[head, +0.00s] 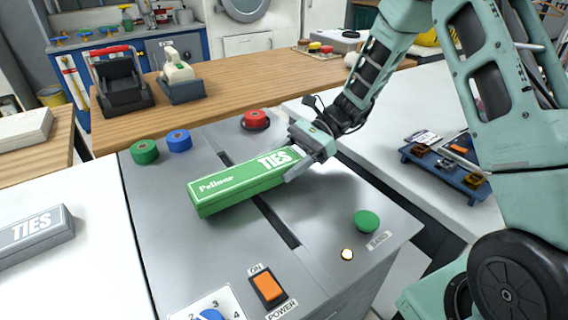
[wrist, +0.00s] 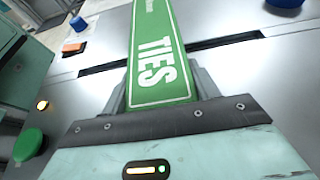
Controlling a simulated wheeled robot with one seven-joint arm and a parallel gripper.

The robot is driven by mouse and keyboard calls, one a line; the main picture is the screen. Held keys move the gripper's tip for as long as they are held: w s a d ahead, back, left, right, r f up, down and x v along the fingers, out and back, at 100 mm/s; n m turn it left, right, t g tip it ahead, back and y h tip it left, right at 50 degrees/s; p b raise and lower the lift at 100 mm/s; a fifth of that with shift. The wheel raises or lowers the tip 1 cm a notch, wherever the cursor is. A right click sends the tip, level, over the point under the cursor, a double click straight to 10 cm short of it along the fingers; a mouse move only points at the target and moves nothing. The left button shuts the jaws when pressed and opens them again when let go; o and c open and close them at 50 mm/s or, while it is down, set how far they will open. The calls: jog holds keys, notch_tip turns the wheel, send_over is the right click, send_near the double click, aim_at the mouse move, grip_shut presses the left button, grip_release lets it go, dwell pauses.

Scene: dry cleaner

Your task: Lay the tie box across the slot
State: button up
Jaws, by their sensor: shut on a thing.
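The green tie box (head: 240,183), marked "TIES", is in my gripper (head: 308,150), which is shut on its right end. In the head view the box lies crosswise over the dark slot (head: 275,221) in the grey metal machine top. The slot shows on both sides of the box. In the wrist view the box (wrist: 158,50) runs away from the jaws and crosses the slot (wrist: 225,41) there too. I cannot tell whether the box rests on the metal or hangs just above it.
On the machine top are green (head: 144,152), blue (head: 179,140) and red (head: 256,120) round pieces, a green button (head: 367,221), an orange power switch (head: 267,287) and a blue dial (head: 210,315). A grey tie box (head: 35,232) lies on the left counter. A blue tray (head: 447,170) stands right.

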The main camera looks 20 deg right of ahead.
jog(key=shift+f, duration=0.2)
jog(key=shift+f, duration=0.45)
jog(key=o, duration=1)
jog(key=shift+o, duration=0.2)
